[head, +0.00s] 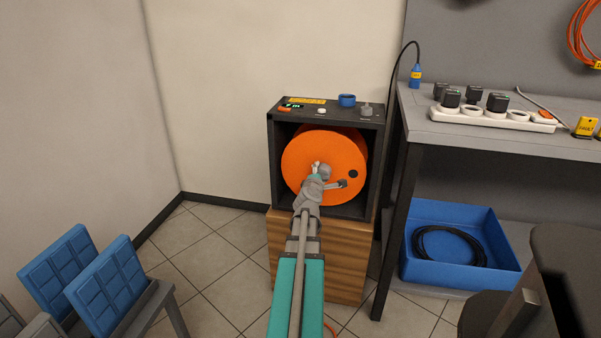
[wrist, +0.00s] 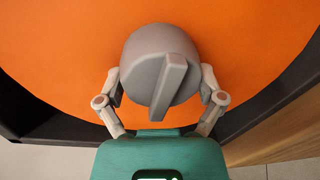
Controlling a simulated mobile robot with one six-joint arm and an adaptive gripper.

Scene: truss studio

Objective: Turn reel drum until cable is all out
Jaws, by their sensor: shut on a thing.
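The orange reel drum (head: 303,158) sits in a dark open-fronted housing (head: 275,170) on a wooden cabinet. Its orange face fills the wrist view (wrist: 60,50). My gripper (head: 320,179) reaches to the middle of the drum face. In the wrist view my gripper (wrist: 160,92) has a finger on each side of a grey rounded knob (wrist: 160,60) with a raised bar, and is shut on it. A small dark spot (head: 353,174) shows on the drum face at right. How much cable is on the drum is hidden behind its face.
The housing top carries a small green display (head: 292,105), a blue ring (head: 347,100) and small knobs. A workbench (head: 500,132) with a power strip (head: 490,118) stands at right, a blue bin (head: 465,272) with black cable below.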

